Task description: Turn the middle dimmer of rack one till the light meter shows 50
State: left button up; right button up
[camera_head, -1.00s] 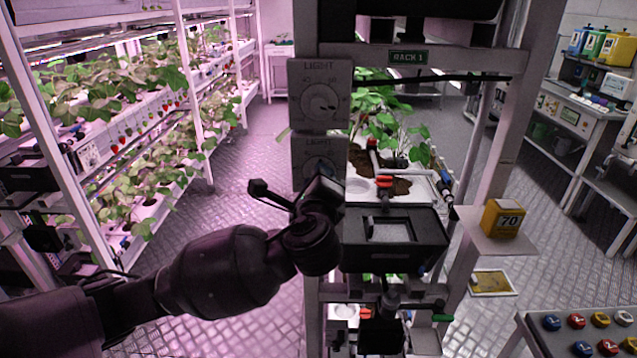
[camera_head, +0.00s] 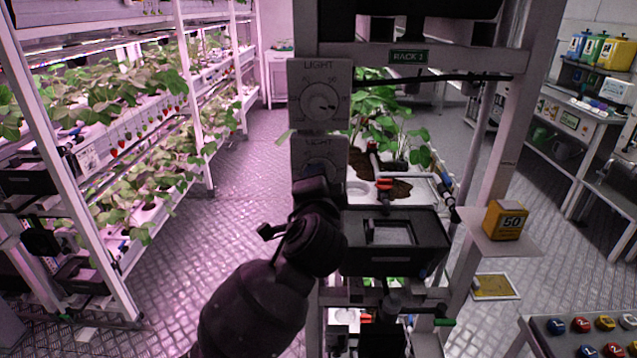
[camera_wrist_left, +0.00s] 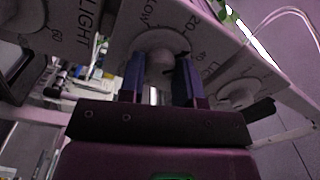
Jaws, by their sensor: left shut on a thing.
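The light meter (camera_head: 507,221) is a yellow box on a small shelf at the right of the rack, and it reads 50. The upper dimmer (camera_head: 320,97) is a pale panel marked LIGHT with a round knob. The middle dimmer panel (camera_head: 328,150) is just below it, its lower part covered by my left gripper (camera_head: 316,184). In the left wrist view the middle dimmer's knob (camera_wrist_left: 160,66) sits between the two blue fingers of my left gripper (camera_wrist_left: 161,78), which is shut on it. My right gripper is not in view.
The rack's sign (camera_head: 409,57) hangs on the top bar. A black tray box (camera_head: 392,262) and strawberry plants stand right of the dimmers. Another planted rack is at the left. A table with coloured buttons (camera_head: 556,326) is at the lower right.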

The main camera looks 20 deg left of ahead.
pick_arm(q)
jog(key=shift+f+n, duration=0.1)
jog(key=shift+n, duration=0.7)
jog(key=o, duration=0.9)
jog(key=b+v, duration=0.1)
jog(key=v, duration=1)
jog(key=shift+d, duration=0.1)
